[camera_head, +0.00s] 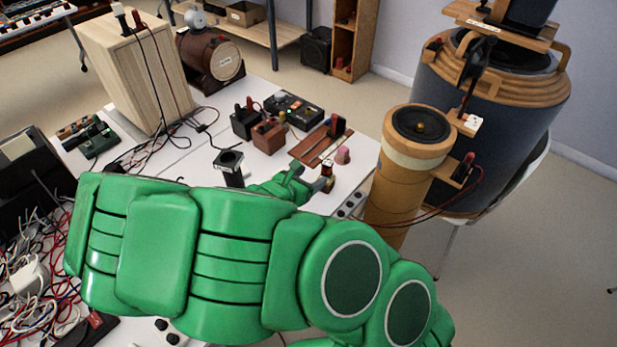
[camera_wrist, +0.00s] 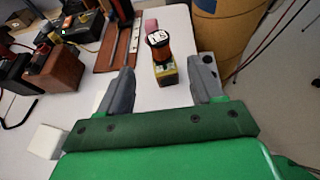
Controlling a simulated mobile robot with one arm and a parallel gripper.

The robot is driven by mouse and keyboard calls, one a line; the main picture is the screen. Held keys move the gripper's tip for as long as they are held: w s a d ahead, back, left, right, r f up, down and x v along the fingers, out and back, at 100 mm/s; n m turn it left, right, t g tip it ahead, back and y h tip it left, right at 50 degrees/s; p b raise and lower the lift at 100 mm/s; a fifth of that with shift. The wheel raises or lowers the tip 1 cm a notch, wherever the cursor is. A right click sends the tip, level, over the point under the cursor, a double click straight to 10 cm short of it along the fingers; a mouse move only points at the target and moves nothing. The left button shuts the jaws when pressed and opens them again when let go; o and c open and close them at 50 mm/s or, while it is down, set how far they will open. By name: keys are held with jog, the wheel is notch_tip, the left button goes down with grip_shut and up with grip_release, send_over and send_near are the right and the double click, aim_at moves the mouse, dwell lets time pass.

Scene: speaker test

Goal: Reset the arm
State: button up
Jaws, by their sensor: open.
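My gripper (camera_wrist: 166,66) is open, with a grey finger on each side. It also shows in the head view (camera_head: 310,182), small at the end of my green arm, low over the white table (camera_head: 203,158).
Small boxes, including a brown one (camera_head: 268,136), a brown board (camera_head: 320,146) and a pink piece (camera_head: 343,155) lie beyond the gripper. A tall tube speaker (camera_head: 400,180) stands close right. Tangled cables (camera_head: 35,265) fill the lower left. A wooden cabinet (camera_head: 135,75) stands at the back.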

dwell(0.5)
jog(key=s+d+r+m+g+h, duration=0.35)
jog(key=d+r+m, duration=0.45)
jog(key=d+r, duration=0.55)
jog(key=s+d+r+m+g, duration=0.3)
jog(key=s+d+m, duration=0.1)
jog(key=s+d, duration=0.2)
jog(key=s+d+r+m+g, duration=0.3)
jog(key=s+d+g, duration=0.1)
jog(key=s+d, duration=0.25)
jog(key=s+a+r+m+g+y, duration=0.1)
jog(key=s+a+m+g+y, duration=0.2)
jog(key=s, duration=0.7)
jog(key=s+a+r+m+g+y, duration=0.1)
jog(key=s+r+m+y, duration=0.3)
jog(key=s, duration=0.7)
jog(key=w+a+f+m+t+y, duration=0.2)
jog(key=a+m+y, duration=0.3)
jog(key=a, duration=0.6)
jog(key=shift+w+a+f, duration=0.3)
jog(key=shift+a+f, duration=0.1)
jog(key=shift+f, duration=0.1)
